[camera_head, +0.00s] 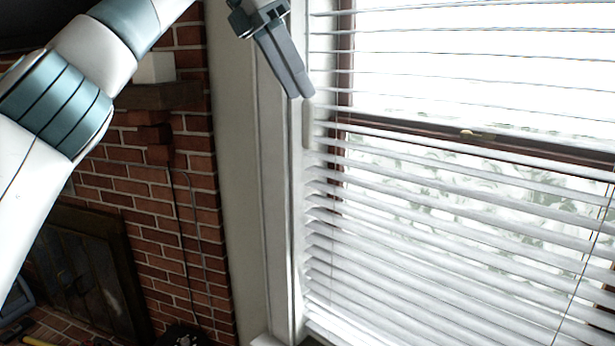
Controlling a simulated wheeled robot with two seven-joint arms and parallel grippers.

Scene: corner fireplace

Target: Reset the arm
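My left arm comes in from the left and rises across the upper left of the head view. My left gripper (299,95) hangs at the top middle, with its grey fingers pointing down and slightly right. The two fingers lie side by side with no visible gap, and nothing shows between them. The gripper appears in front of the white window frame, at the left edge of the blinds. My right arm and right gripper are not in view.
White slatted blinds (430,230) cover the window on the right. A brick fireplace wall (195,160) with a wooden mantel (165,96) stands behind my arm at left. A pale wall strip separates bricks and window.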

